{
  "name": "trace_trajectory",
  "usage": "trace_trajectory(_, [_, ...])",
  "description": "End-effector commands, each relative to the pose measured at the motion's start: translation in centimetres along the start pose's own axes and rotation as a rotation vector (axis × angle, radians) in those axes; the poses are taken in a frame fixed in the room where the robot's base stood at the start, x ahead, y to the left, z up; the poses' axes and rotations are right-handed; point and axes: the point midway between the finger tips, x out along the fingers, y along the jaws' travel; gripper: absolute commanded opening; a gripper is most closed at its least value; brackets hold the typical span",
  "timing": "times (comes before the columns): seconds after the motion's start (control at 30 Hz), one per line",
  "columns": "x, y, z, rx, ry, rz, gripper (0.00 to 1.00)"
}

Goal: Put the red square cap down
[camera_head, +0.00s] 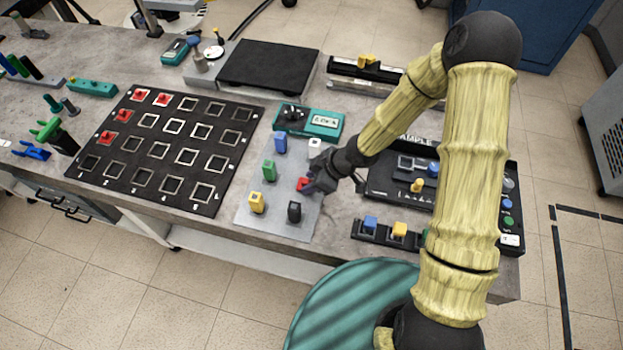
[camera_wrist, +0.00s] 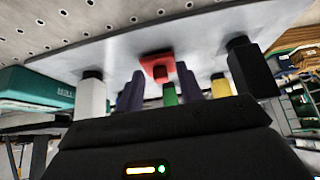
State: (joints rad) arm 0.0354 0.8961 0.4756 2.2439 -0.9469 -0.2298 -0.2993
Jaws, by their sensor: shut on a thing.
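The red square cap (camera_head: 302,184) is at my gripper (camera_head: 318,182), over the grey plate (camera_head: 250,220). In the wrist view the red cap (camera_wrist: 157,66) shows between the two dark finger tips, close to the grey plate. My gripper is shut on it. I cannot tell whether the cap touches the plate. Around it on the plate stand a blue cap (camera_head: 280,142), a white cap (camera_head: 315,147), a green cap (camera_head: 268,170), a yellow cap (camera_head: 257,202) and a black cap (camera_head: 294,211).
A teal meter (camera_head: 322,124) stands behind the plate. A black sample box (camera_head: 378,188) and a rack with coloured caps (camera_head: 375,233) are close on the right.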

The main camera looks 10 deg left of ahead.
Motion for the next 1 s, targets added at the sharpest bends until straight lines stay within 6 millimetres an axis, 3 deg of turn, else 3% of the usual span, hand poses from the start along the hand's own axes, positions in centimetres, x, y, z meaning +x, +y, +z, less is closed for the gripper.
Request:
trace_trajectory(0.1, [0.4, 0.0, 0.2, 0.0, 0.0, -0.001, 0.12])
trace_trajectory(0.13, [0.3, 0.0, 0.2, 0.0, 0.0, 0.0, 0.43])
trace_trajectory(0.2, [0.2, 0.0, 0.1, 0.0, 0.0, 0.0, 0.56])
trace_trajectory(0.23, [0.2, 0.0, 0.1, 0.0, 0.0, 0.0, 0.59])
trace_trajectory(0.67, [-0.5, 0.0, -0.1, 0.002, 0.0, 0.001, 0.59])
trace_trajectory(1.0, [-4.8, 0.0, -0.1, 0.004, 0.001, 0.001, 0.59])
